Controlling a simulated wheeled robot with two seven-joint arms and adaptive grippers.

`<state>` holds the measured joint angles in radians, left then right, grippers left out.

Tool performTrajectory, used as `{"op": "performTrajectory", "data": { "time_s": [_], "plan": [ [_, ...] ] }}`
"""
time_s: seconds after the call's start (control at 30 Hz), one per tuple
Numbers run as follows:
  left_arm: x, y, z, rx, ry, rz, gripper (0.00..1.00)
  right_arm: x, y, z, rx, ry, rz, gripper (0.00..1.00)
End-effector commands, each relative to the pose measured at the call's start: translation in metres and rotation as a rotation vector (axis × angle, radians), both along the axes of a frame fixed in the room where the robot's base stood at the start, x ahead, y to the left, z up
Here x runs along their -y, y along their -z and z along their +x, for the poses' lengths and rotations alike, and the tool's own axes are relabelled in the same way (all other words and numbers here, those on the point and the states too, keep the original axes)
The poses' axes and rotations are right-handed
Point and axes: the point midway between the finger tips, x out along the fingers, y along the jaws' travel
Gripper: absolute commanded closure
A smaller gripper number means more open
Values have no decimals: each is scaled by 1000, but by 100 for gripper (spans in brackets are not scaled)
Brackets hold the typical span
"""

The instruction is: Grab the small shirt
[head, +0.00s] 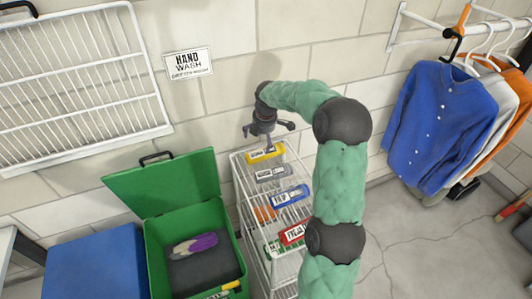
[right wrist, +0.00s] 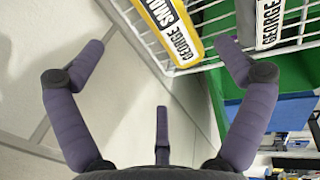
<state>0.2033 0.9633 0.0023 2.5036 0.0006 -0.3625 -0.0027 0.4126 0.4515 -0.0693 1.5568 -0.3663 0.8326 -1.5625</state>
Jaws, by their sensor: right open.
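A yellow item (head: 265,153) with a white label lies at the far end of the white wire rack's top. In the right wrist view the yellow item (right wrist: 166,30) reads "GEORGE SMA…", the rest cut off. I cannot tell if it is a folded shirt. My right gripper (head: 268,129) is just above it in the head view, open and empty. In the right wrist view its spread fingers (right wrist: 162,48) point toward the rack, with the yellow item beyond them. A blue shirt (head: 437,125), a white one and an orange one hang at right. My left gripper is not in view.
The wire rack (head: 240,185) also holds grey (head: 273,173), blue (head: 291,196), red (head: 294,232) and green labelled items. An open green bin (head: 155,250) with a purple item (head: 195,244) stands left of it. A block wall is behind; bare floor (head: 410,240) lies right.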

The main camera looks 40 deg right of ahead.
Motion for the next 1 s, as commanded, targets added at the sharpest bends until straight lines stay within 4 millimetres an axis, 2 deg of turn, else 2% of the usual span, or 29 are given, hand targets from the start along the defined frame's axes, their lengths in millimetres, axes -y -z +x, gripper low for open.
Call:
{"op": "performTrajectory", "data": {
  "time_s": [0.03, 0.1, 0.37, 0.7, 1.0],
  "plan": [
    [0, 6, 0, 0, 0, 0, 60, 1, 12, 2, -2, 0, 1, 0],
    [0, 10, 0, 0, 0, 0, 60, 1, 22, 5, -1, 0, 0, 0],
    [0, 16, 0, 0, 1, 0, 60, 2, 38, 9, 1, 1, 0, 0],
    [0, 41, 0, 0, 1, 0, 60, 1, 80, 16, 0, 1, 1, 0],
    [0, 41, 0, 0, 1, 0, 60, 2, 84, 18, 2, 1, 0, 0]
  ]
}}
